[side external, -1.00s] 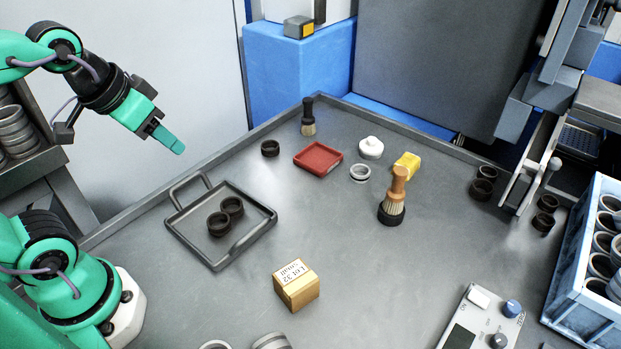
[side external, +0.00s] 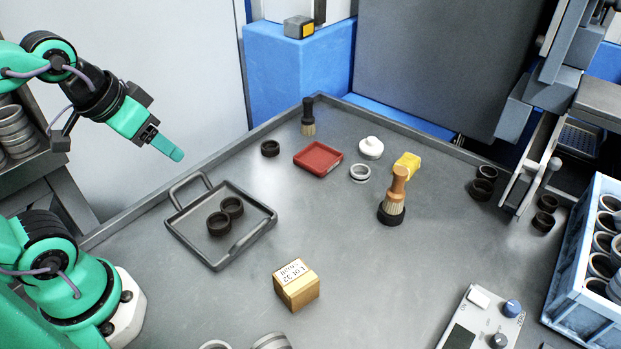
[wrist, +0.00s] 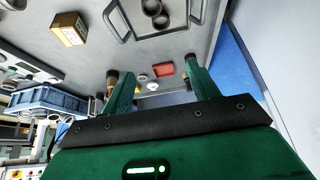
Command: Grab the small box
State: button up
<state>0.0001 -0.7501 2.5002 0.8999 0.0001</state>
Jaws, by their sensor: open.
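The small box (side external: 297,286) is a tan carton with a white label reading "Lot 32 Small". It stands on the grey table, front centre in the side view, and shows at the upper left in the wrist view (wrist: 69,29). My gripper (side external: 176,155) is up in the air beyond the table's left edge, well apart from the box. In the wrist view its two green fingers (wrist: 160,75) are spread with nothing between them.
A dark tray (side external: 258,233) with two dark rings lies left of the box. A red dish (side external: 318,157), an upright brush (side external: 396,190) and a yellow block (side external: 407,165) stand further back. A control box (side external: 484,322) is at front right. Table around the box is mostly clear.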

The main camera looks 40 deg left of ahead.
jog(key=o, duration=0.4)
jog(key=m+g, duration=0.3)
jog(key=g, duration=0.2)
send_over(296, 278)
jog(key=f, duration=1)
jog(key=a+f, duration=0.1)
jog(key=f, duration=0.4)
jog(key=shift+w+f, duration=0.15)
jog(key=shift+f, duration=0.15)
jog(key=shift+s+d+f+g, duration=0.2)
jog(key=shift+d+f+g, duration=0.1)
jog(key=shift+d+f, duration=0.2)
jog(key=shift+f, duration=1.3)
jog(key=shift+f, duration=0.1)
